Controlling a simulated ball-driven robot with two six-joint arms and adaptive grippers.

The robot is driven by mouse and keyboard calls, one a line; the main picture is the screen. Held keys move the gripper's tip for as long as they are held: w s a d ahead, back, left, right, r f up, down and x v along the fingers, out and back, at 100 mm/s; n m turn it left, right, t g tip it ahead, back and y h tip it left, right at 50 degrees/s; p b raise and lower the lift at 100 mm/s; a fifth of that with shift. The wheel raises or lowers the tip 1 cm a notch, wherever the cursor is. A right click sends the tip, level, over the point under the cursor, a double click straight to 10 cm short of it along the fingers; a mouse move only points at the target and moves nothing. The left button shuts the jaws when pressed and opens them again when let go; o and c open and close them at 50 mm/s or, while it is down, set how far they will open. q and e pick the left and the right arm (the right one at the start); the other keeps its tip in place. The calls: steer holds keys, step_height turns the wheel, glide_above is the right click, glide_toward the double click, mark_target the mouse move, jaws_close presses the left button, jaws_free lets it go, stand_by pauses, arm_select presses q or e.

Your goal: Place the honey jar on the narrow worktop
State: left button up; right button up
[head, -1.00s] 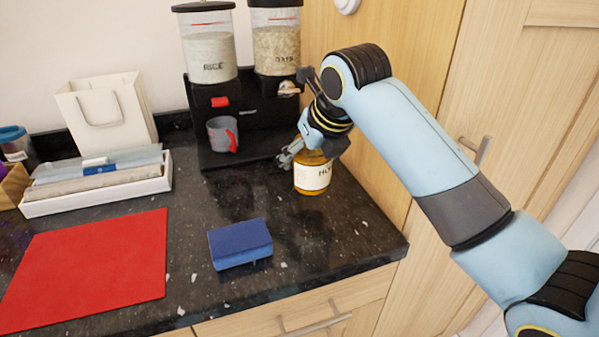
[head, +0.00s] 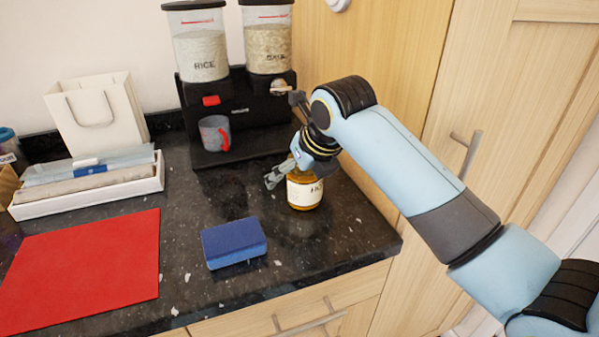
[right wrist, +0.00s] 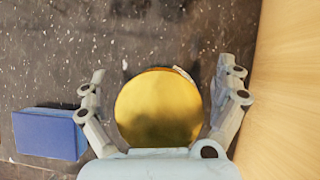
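The honey jar (head: 304,190), amber with a white label, appears to stand upright on the black speckled worktop (head: 340,235), right of the middle. Its gold lid (right wrist: 158,110) fills the centre of the right wrist view. My right gripper (head: 290,170) is over the jar from above. In the right wrist view its two fingers (right wrist: 163,75) are spread on either side of the lid, with a gap visible on each side. In the head view the arm and wrist hide the jar's top. My left gripper is not in view.
A blue sponge (head: 234,242) lies left of the jar, and a red mat (head: 85,270) lies further left. A dispenser stand (head: 240,105) with a grey mug (head: 213,133) is behind. A wooden panel (head: 375,60) closes off the right side. The worktop's front edge is near.

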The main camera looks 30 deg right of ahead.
steer(key=shift+s+r, duration=0.1)
steer(key=shift+r, duration=0.2)
steer(key=p+v, duration=0.1)
steer(key=v, duration=1)
steer(key=shift+s+r, duration=0.2)
steer(key=shift+r, duration=0.05)
steer(key=shift+a, duration=0.1)
